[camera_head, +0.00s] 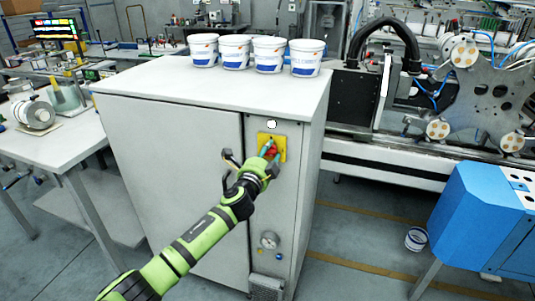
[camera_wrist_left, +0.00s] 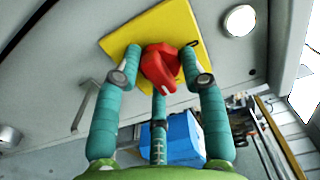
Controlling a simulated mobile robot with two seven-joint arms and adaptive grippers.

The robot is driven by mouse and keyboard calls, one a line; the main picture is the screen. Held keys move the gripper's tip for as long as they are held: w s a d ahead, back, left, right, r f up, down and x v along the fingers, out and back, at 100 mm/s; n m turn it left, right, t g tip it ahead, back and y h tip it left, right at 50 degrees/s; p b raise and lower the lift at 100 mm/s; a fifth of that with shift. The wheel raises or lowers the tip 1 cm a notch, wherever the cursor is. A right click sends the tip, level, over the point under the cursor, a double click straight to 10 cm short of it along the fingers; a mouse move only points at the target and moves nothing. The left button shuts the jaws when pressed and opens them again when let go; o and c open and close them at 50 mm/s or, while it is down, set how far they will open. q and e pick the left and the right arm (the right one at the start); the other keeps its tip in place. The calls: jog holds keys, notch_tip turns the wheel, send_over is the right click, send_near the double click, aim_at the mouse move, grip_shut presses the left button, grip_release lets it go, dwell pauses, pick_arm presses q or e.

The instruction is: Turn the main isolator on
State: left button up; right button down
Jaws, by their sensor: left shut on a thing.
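The main isolator is a red rotary handle (camera_wrist_left: 160,68) on a yellow plate (camera_wrist_left: 125,30), fixed to the front of a grey cabinet (camera_head: 175,140). In the head view the red handle (camera_head: 271,150) shows partly, behind my gripper, on the yellow plate (camera_head: 281,143). My left gripper (camera_head: 268,152) reaches the plate from below. In the wrist view its teal fingers (camera_wrist_left: 162,78) stand on both sides of the red handle and are shut on it. The handle sits tilted against the plate's edges. My right gripper is not in view.
Several white tubs (camera_head: 236,52) stand on the cabinet top. A round white lamp (camera_wrist_left: 240,20) sits beside the plate. A gauge (camera_head: 269,240) is lower on the panel.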

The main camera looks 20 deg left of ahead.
pick_arm(q)
jog(key=shift+d+r, duration=0.25)
jog(key=shift+r, duration=0.1)
jog(key=o, duration=0.9)
jog(key=shift+o, duration=1.2)
jog(key=shift+d+f, duration=0.1)
jog(key=shift+f, duration=0.1)
jog(key=shift+s, duration=0.1)
jog(key=shift+s+a, duration=0.2)
jog(key=s, duration=1.1)
jog(key=shift+s, duration=0.2)
